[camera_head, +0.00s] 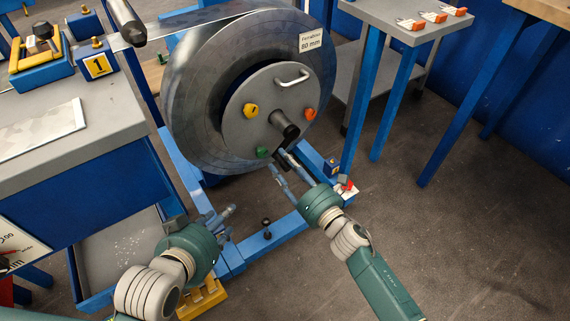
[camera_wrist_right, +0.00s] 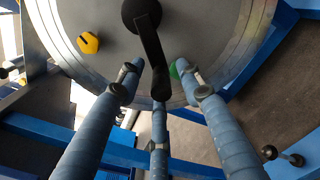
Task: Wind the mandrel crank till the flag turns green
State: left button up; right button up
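The mandrel is a large grey disc (camera_head: 200,106) with a smaller round faceplate (camera_head: 245,92). Its black crank (camera_head: 284,123) sits at the faceplate hub; in the right wrist view the crank arm (camera_wrist_right: 154,42) hangs down to a dark handle (camera_wrist_right: 161,84). My right gripper (camera_head: 286,158) is at the lower end of the crank. In its wrist view its fingers (camera_wrist_right: 158,78) are spread around the handle, with gaps visible. My left gripper (camera_head: 228,222) is low in front of the blue stand, fingers apart and empty. A small red piece (camera_head: 347,185) at the stand's right foot may be the flag.
The faceplate carries a U-shaped handle (camera_head: 293,77) and yellow (camera_head: 251,110), orange (camera_head: 310,114) and green (camera_head: 263,152) knobs. A grey-topped bench (camera_head: 90,125) stands left, another table (camera_head: 385,15) right. The blue stand (camera_head: 285,228) lies under the disc. Open floor is at lower right.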

jog(key=shift+d, duration=0.1)
jog(key=v, duration=1.2)
pick_arm(q)
jog(key=shift+o, duration=0.8)
